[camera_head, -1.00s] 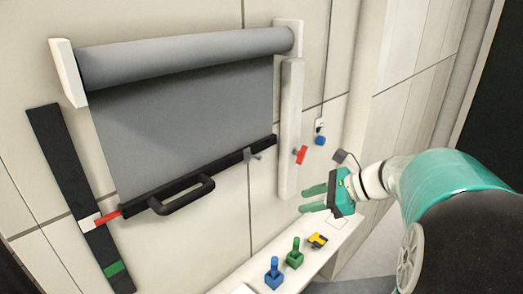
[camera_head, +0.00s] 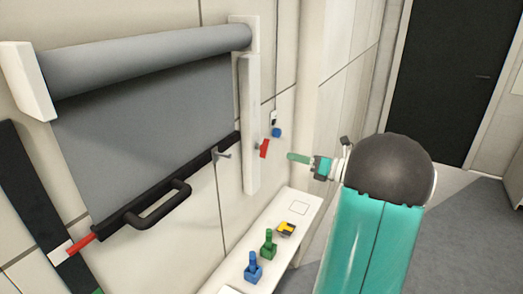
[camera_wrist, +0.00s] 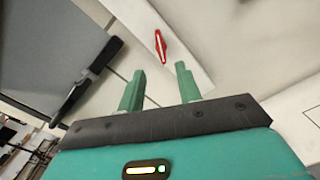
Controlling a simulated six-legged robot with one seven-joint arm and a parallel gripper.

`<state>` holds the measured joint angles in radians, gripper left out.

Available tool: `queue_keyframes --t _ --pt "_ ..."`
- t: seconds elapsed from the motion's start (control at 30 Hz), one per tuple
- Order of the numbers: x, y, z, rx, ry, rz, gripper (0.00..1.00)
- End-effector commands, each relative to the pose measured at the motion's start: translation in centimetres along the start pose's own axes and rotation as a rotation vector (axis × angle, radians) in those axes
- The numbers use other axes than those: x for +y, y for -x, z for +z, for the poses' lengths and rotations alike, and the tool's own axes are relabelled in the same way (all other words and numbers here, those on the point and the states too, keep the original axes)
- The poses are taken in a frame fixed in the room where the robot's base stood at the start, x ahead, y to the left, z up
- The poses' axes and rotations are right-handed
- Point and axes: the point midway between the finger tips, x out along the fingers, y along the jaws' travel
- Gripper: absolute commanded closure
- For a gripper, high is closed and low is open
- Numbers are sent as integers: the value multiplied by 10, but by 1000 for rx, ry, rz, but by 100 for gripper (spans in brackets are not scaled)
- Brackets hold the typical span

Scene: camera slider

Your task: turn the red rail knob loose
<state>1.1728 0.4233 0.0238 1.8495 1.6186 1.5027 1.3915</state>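The red knob (camera_head: 264,148) sits on the right edge of the white upright rail (camera_head: 250,120), to the right of the grey roller blind. It also shows in the wrist view (camera_wrist: 160,45), beyond the gap between my fingertips. My gripper (camera_head: 291,157) is to the right of the knob in the head view and appears apart from it. The wrist view shows my gripper (camera_wrist: 159,70) open, with two green fingers spread and nothing between them.
The grey blind (camera_head: 145,125) has a black bottom bar with a handle (camera_head: 160,208). A red-ended piece (camera_head: 80,243) is on the dark left rail. A white shelf (camera_head: 262,229) below holds blue, green and yellow items. A blue knob (camera_head: 276,132) is on the wall.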

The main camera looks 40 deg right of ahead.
Motion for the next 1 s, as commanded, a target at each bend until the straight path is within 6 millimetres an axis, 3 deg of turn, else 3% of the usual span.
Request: queue_keyframes --t 0.5,0.7,0.93,1.0 --pt "4 -100 -3 5 1 6 65" --pt "4 -115 -4 5 1 4 65" --pt "4 -115 -4 5 1 4 65" --pt "4 -115 -4 5 1 4 77"
